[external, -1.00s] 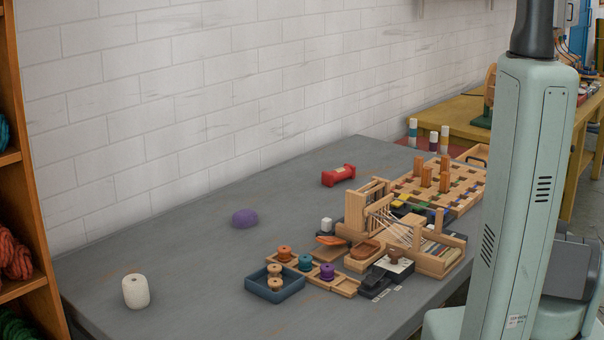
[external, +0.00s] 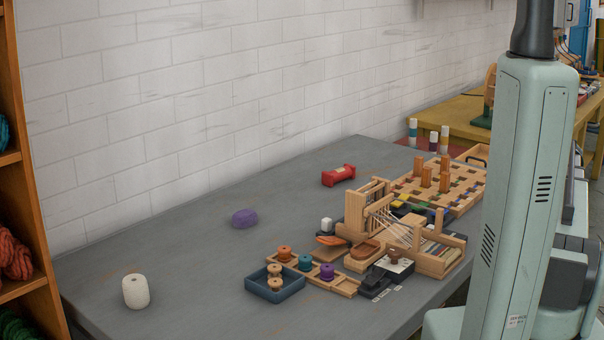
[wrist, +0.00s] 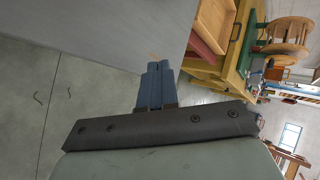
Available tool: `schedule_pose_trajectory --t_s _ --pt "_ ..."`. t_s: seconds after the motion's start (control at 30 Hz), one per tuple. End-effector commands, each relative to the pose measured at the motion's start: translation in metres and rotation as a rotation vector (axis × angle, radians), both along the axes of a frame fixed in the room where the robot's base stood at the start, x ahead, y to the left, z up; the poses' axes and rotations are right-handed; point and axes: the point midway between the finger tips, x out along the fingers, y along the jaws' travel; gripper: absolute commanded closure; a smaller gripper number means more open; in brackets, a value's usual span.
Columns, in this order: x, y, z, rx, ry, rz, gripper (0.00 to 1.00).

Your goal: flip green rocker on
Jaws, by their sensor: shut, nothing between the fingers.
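My gripper (wrist: 154,85) shows in the wrist view as two blue fingers held together with nothing between them. It points out over floor and furniture, away from the small items on the grey table. The external view does not show the fingers; my pale green column stands at its right. A dark unit (external: 374,284) with small pale labels sits at the front of the wooden group on the table. I cannot make out a green rocker in either view, and cannot tell whether this unit bears one.
A yellow bench (external: 466,121) stands behind.

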Motion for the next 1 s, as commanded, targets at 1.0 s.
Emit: schedule_pose_trajectory --t_s 1.0 --pt "-0.087 0.362 0.121 -0.937 -0.035 1.838 1.0"
